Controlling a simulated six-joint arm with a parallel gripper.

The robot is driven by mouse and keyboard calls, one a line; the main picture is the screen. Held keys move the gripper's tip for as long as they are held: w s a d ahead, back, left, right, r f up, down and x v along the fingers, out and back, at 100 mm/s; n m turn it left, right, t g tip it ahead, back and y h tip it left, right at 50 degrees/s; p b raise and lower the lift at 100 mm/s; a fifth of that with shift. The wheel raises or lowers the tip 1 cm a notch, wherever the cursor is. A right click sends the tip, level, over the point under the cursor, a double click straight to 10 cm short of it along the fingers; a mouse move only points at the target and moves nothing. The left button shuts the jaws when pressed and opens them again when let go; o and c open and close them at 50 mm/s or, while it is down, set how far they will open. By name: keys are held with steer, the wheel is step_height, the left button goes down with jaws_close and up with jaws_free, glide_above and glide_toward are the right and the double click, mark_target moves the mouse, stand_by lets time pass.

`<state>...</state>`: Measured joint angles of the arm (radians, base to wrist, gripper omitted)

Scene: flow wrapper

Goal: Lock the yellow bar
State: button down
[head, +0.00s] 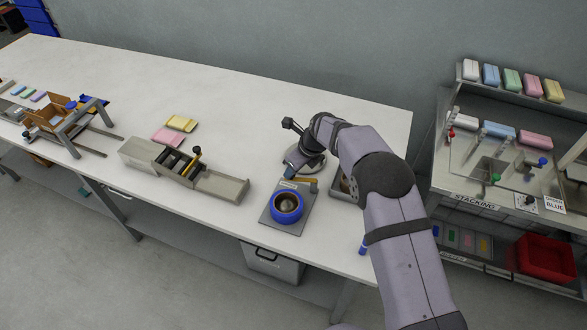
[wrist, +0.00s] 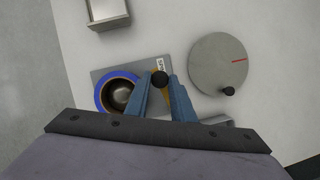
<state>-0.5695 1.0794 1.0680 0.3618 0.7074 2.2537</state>
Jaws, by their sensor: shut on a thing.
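The yellow bar (wrist: 161,97) lies at the edge of a grey plate beside a blue ring; a short piece of it also shows in the head view (head: 306,181). A black knob (wrist: 160,78) stands at the bar. My gripper (wrist: 162,84) has its blue fingers on either side, shut on the knob. The fingers hide much of the bar.
A round grey disc (wrist: 218,63) with a red line and black knob stands close to the right in the wrist view. A grey trough (head: 225,187) with a yellow lever (head: 193,163) is to the left. Bare white table (head: 240,105) lies behind.

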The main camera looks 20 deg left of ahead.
mark_target(300, 181)
steer(key=shift+s, duration=0.1)
steer(key=shift+s+d+n+g+b, duration=0.35)
steer(key=shift+s+d+n+g, duration=0.25)
steer(key=shift+n, duration=0.9)
steer(key=shift+s+d+n+g+b, duration=0.35)
steer(key=shift+s+d+n+g, duration=0.2)
steer(key=shift+n, duration=0.95)
steer(key=shift+s+d+n+g+b, duration=0.35)
steer(key=shift+s+d+n+g, duration=0.25)
steer(key=shift+n, duration=0.9)
steer(key=c, duration=1.5)
jaws_free()
steer(key=shift+b+v, duration=1.2)
steer(key=shift+v, duration=2.5)
